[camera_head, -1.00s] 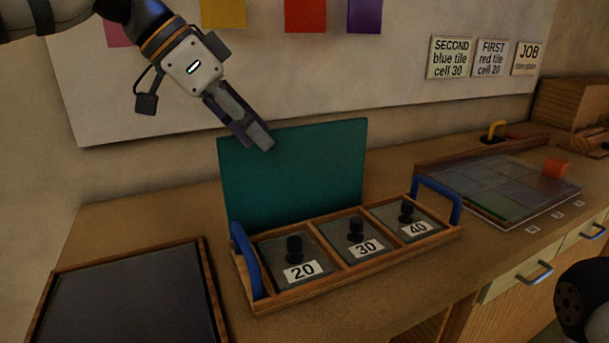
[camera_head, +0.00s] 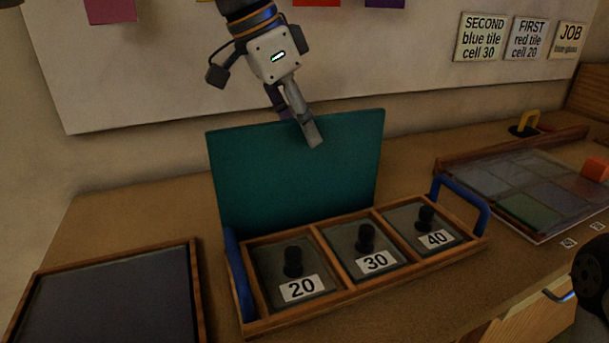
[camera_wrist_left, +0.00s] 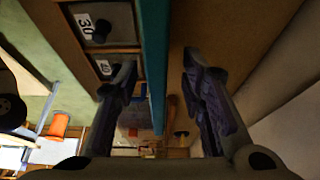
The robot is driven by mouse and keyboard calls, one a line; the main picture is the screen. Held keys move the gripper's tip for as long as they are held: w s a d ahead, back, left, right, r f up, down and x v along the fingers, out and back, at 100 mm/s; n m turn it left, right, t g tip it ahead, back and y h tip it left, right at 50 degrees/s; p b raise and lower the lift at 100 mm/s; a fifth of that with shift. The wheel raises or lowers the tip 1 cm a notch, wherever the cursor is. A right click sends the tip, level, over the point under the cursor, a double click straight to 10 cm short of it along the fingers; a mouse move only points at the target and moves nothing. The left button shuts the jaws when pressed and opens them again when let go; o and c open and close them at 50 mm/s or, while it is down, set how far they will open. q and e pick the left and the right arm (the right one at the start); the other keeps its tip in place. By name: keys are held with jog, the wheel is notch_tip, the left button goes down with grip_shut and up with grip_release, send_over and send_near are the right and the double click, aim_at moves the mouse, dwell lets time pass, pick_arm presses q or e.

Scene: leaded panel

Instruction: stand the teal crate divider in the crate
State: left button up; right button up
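The teal crate divider (camera_head: 290,180) stands upright along the back of the wooden crate (camera_head: 358,291). Its bottom edge is hidden behind the compartments, so I cannot tell whether it sits inside the crate's back wall. My left gripper (camera_head: 304,132) is at the divider's top edge, right of its middle, one finger in front. In the left wrist view the divider shows edge-on as a teal strip (camera_wrist_left: 154,50) between the two open fingers (camera_wrist_left: 158,82), with gaps on both sides. My right gripper is not in view.
The crate has blue handles (camera_head: 462,203) and compartments marked 20, 30 and 40, each with a black-knobbed grey piece. A dark tray (camera_head: 110,300) lies to the left. A tile panel (camera_head: 520,190) and red block (camera_head: 596,169) are to the right.

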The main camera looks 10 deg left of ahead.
aim_at(313, 151)
pick_arm(q)
jog(key=x, duration=0.5)
jog(key=shift+s+f, duration=0.2)
jog(key=shift+f, duration=0.05)
grip_shut()
jog(key=shift+r, duration=0.1)
